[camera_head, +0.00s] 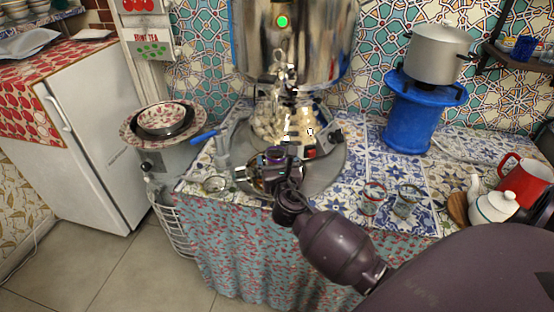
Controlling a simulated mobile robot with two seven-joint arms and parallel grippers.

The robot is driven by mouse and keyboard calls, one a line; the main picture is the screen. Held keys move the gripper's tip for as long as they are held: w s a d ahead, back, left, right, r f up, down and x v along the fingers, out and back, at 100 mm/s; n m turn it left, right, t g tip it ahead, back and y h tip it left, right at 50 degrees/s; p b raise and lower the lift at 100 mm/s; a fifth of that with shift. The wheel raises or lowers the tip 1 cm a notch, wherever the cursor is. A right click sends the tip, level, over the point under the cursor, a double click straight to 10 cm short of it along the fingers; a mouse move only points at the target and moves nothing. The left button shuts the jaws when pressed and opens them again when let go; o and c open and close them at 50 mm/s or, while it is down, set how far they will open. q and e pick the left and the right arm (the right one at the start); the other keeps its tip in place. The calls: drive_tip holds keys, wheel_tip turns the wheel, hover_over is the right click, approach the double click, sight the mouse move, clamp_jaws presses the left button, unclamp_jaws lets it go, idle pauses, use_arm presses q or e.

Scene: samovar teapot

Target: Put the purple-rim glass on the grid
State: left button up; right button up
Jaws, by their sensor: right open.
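My right gripper (247,176) is open over the front left part of the round metal tray, below the samovar. A small purple patch (274,154) shows just behind the gripper body; it may be the rim of the purple-rim glass, but the gripper hides most of that spot. I cannot clearly make out the grid; a small dark-edged stand (322,149) by the samovar's base may be it. My left gripper is not in view.
The tall shiny samovar (300,45) stands behind my right gripper. A red-rim glass (373,195) and a green-rim glass (407,200) stand on the tiled table to the right. A white teapot (492,207) and red mug (524,183) are at the far right.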

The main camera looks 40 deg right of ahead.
drive_tip(key=v, duration=1)
drive_tip(key=s+a+f+m+g+y, duration=0.2)
drive_tip(key=s+f+m+y, duration=0.2)
drive_tip(key=s+f+m, duration=0.3)
drive_tip(key=s+a+f+m+g+y, duration=0.3)
drive_tip(key=s+f+m, duration=0.5)
drive_tip(key=m, duration=1.4)
drive_tip(key=shift+s+a+y+p, duration=0.25)
drive_tip(key=shift+s+y+p, duration=0.25)
drive_tip(key=shift+s, duration=2.05)
drive_tip(key=shift+r+p, duration=0.35)
